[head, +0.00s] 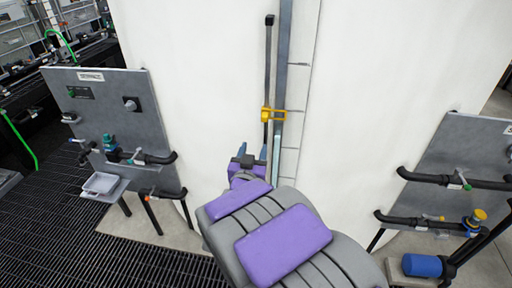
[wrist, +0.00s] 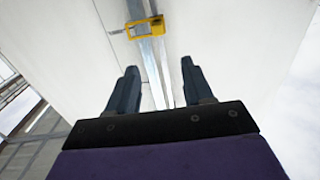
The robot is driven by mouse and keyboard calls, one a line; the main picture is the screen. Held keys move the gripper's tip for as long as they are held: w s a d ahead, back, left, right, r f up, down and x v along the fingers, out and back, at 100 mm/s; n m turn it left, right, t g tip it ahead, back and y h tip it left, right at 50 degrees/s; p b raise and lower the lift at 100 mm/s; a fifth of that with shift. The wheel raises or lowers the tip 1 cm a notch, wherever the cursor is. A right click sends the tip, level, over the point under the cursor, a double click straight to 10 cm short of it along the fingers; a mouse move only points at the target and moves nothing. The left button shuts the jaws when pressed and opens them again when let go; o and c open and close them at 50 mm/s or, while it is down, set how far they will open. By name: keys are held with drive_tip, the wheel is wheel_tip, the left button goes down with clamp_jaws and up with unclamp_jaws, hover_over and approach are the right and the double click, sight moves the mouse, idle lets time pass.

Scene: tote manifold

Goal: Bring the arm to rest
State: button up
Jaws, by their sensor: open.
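My gripper (head: 256,152) is at the end of my purple and grey arm, in the middle of the head view, in front of a large white tank. In the wrist view my gripper (wrist: 156,82) shows two dark fingers spread apart with nothing between them. A grey vertical rail (head: 283,60) with a yellow bracket (head: 274,114) runs up the tank just beyond the fingertips. The yellow bracket also shows in the wrist view (wrist: 146,28), above and between the fingers. I cannot tell the exact gap between the fingers and the rail.
A grey panel (head: 108,115) with black pipes, valves and a small grey tray (head: 101,183) stands at the left. Another grey panel (head: 465,150) with black pipes stands at the right, near a blue cylinder (head: 422,265). Dark grating (head: 60,235) covers the floor at left.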

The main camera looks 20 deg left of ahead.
drive_tip(key=s+d+f+g+b, duration=0.3)
drive_tip(key=d+f+g, duration=0.15)
drive_tip(key=d, duration=0.45)
drive_tip(key=s+d+f+g+b, duration=0.3)
drive_tip(key=d+f+g, duration=0.15)
drive_tip(key=d, duration=0.35)
drive_tip(key=s+d+f+m+g+h+b, duration=0.1)
drive_tip(key=s+d+g, duration=0.4)
drive_tip(key=s+d, duration=0.6)
drive_tip(key=s+d+f+m+g+h+b, duration=0.1)
drive_tip(key=s+d+f+g+h+b, duration=0.2)
drive_tip(key=s+d, duration=0.8)
drive_tip(key=s+f+g, duration=0.1)
drive_tip(key=s+g, duration=0.1)
drive_tip(key=s, duration=0.5)
drive_tip(key=shift+s+d+m+b, duration=0.15)
drive_tip(key=shift+s+m+b, duration=0.1)
drive_tip(key=shift+m+b, duration=0.15)
drive_tip(key=shift+f, duration=0.1)
drive_tip(key=shift+c, duration=0.8)
drive_tip(key=shift+w, duration=0.15)
drive_tip(key=shift+c, duration=0.2)
